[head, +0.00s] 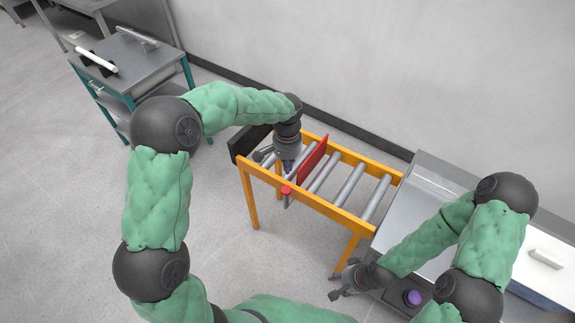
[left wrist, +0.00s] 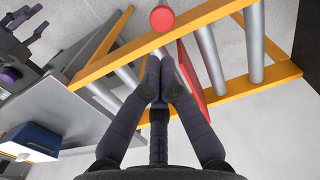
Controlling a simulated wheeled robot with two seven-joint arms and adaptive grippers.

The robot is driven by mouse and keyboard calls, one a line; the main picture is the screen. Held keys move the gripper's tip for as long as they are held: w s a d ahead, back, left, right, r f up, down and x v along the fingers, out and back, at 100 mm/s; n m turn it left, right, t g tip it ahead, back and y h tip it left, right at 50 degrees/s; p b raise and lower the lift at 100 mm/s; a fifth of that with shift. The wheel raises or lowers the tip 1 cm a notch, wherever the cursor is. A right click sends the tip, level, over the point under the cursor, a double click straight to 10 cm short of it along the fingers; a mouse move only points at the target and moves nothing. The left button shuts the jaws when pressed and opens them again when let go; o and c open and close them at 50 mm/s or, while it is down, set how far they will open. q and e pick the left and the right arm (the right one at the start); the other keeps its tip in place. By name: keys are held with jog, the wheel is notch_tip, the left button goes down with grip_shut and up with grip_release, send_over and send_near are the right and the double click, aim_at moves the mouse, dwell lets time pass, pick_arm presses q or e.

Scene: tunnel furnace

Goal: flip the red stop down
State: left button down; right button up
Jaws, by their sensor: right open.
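The red stop (head: 312,160) is a flat plate standing up across the orange roller conveyor (head: 335,209). In the left wrist view the red stop (left wrist: 193,82) shows nearly edge-on, just right of my fingers. A round red knob (head: 286,190) sits at the conveyor's near rail; it also shows large in the left wrist view (left wrist: 162,18). My left gripper (head: 286,168) points down over the rollers, left of the plate. Its fingertips (left wrist: 160,76) meet, with nothing visible between them; whether they touch the plate is unclear. My right gripper (head: 340,290) is open and empty beside the steel table.
A black end plate (head: 248,143) closes the conveyor's left end. The steel table (head: 440,178) adjoins its right end and carries a white item (head: 546,258). A teal-legged cart (head: 150,67) stands at the upper left. A wall runs behind.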

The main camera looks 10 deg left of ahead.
aim_at(288, 189)
pick_arm(q)
jog(key=f+b, duration=0.1)
jog(key=f, duration=0.4)
jog(key=f+b, duration=0.2)
jog(key=f, duration=0.3)
jog(key=shift+s+d, duration=0.1)
jog(key=shift+s, duration=0.1)
jog(key=shift+f, duration=0.15)
notch_tip(288, 189, down, 10)
jog(key=b, duration=0.4)
jog(key=shift+s, duration=0.1)
jog(key=shift+r+p, duration=0.4)
jog(key=r+p, duration=0.1)
jog(key=r, duration=0.1)
jog(key=r+p, duration=0.1)
jog(key=r, duration=0.1)
jog(key=shift+w+p, duration=0.2)
jog(key=shift+p, duration=0.15)
notch_tip(288, 189, up, 10)
jog(key=p, duration=0.3)
jog(key=shift+w+f, duration=0.15)
jog(key=shift+f, duration=0.1)
